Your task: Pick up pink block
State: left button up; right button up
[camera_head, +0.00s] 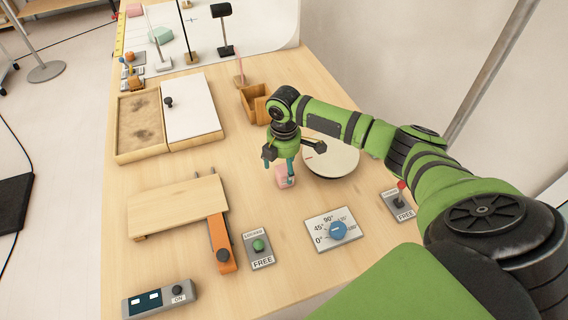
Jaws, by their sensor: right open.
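A small pink block (284,180) stands on the wooden table near its middle. My right gripper (286,163) is directly above it, pointing down, with its fingers at the block's upper part. The gripper is open. Its fingers partly hide the block, and I cannot tell whether they touch it. My left gripper is not in view.
A round white disc (336,158) lies close to the right of the gripper. A wooden box (253,104) stands behind it. A dial plate (334,230), a lock switch (259,249) and a wooden board (178,205) are in front and to the left.

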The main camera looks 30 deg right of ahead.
aim_at(284, 168)
jog(key=f, duration=0.3)
jog(key=shift+s+f, duration=0.3)
jog(key=shift+s, duration=0.05)
jog(key=shift+w, duration=0.15)
jog(key=shift+r, duration=0.15)
jog(key=c, duration=1.1)
grip_shut()
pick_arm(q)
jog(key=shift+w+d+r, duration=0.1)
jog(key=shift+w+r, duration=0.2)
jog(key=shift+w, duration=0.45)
